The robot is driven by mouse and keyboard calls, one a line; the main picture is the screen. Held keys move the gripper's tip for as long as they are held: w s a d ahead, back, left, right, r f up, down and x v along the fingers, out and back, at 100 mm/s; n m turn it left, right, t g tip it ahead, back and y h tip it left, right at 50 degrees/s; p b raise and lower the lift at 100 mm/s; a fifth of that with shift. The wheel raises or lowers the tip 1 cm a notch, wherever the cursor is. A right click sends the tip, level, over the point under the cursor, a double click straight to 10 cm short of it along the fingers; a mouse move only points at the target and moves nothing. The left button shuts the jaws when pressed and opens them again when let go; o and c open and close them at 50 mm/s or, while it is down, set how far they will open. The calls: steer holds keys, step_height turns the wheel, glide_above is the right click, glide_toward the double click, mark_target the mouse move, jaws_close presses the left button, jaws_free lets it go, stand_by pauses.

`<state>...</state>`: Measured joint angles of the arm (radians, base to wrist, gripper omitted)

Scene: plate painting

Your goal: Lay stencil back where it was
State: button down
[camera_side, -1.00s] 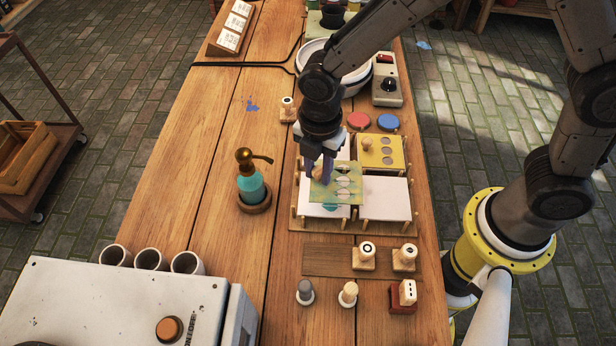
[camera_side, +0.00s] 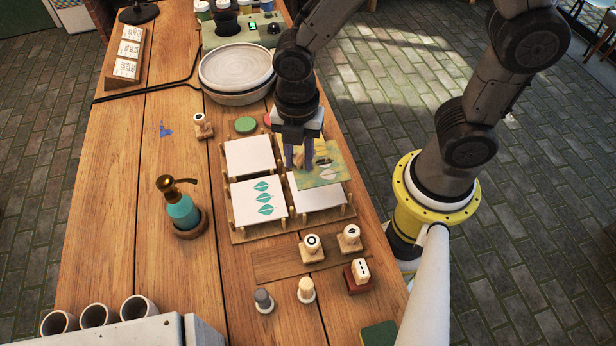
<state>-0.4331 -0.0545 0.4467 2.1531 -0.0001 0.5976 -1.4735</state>
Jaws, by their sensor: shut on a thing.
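My gripper (camera_side: 301,165) is shut on the leaf stencil (camera_side: 327,170), a green and yellow sheet with leaf-shaped cutouts. It holds the sheet over the right side of the rack, above the back part of the front right white plate (camera_side: 318,199). The front left plate (camera_side: 244,190) is white with several teal leaf shapes in a column. The back left plate (camera_side: 248,157) is plain white. The back right place in the rack is hidden behind my gripper and the stencil. I cannot tell the gap between stencil and plate.
Stamps stand on and around a wooden board (camera_side: 270,266) in front of the rack. A teal pump bottle (camera_side: 183,212) stands left. The left tabletop is mostly clear.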

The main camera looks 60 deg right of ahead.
step_height(320, 180, down, 8)
steer(key=shift+w+d+f, duration=0.1)
steer(key=shift+w, duration=0.05)
stand_by(0.3)
steer(key=c, duration=0.6)
jaws_free()
steer(key=shift+f, duration=0.1)
steer(key=shift+c, duration=0.2)
